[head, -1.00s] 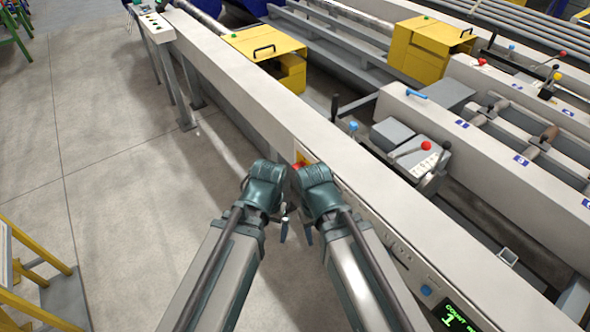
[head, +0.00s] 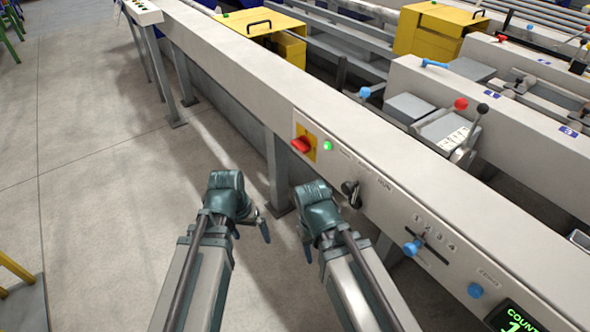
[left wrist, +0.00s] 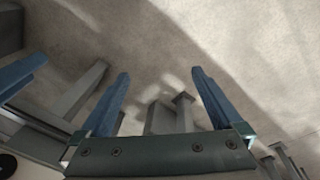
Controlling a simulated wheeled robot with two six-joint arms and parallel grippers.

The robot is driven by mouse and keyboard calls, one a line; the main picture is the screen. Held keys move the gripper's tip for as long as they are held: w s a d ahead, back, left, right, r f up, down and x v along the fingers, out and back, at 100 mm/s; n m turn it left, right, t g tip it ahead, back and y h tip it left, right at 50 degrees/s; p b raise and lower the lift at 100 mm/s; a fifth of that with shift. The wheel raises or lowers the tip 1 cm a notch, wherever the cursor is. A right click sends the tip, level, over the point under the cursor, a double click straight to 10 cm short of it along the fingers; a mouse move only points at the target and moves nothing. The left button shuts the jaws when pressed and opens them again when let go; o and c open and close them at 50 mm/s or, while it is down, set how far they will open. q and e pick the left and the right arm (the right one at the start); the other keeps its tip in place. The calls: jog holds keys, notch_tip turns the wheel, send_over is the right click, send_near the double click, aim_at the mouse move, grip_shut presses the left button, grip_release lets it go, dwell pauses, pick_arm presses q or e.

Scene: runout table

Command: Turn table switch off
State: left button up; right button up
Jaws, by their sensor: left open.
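The table switch (head: 302,145) is a red handle on a yellow plate on the front face of the long grey table (head: 250,95). A lit green lamp (head: 327,146) is just right of it. My left gripper (head: 251,231) is below and left of the switch, over the floor and apart from the table. In the left wrist view its two blue fingers (left wrist: 161,73) stand wide apart with nothing held between them. My right gripper (head: 312,248) is below the switch, close to the table front. Its fingers are mostly hidden by its own body.
Right of the switch the panel carries a black knob (head: 351,192), a blue slider knob (head: 411,248), a blue button (head: 475,290) and a green counter display (head: 512,318). A table leg (head: 277,172) stands below the switch.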

pick_arm(q)
notch_tip(320, 180, down, 6)
jog(key=w+m+h+b, duration=0.1)
jog(key=w+h+b, duration=0.1)
jog(key=b, duration=0.3)
jog(key=m+t+h+b, duration=0.1)
jog(key=m+t+h, duration=0.7)
jog(key=t+h, duration=0.25)
send_near(296, 148)
jog(key=shift+g+h, duration=0.35)
jog(key=x, duration=0.9)
jog(key=shift+w+d, duration=0.1)
jog(key=shift+w, duration=0.25)
pick_arm(e)
notch_tip(296, 148, down, 9)
pick_arm(q)
jog(key=shift+c, duration=0.2)
jog(key=shift+n, duration=0.3)
jog(key=c, duration=1.2)
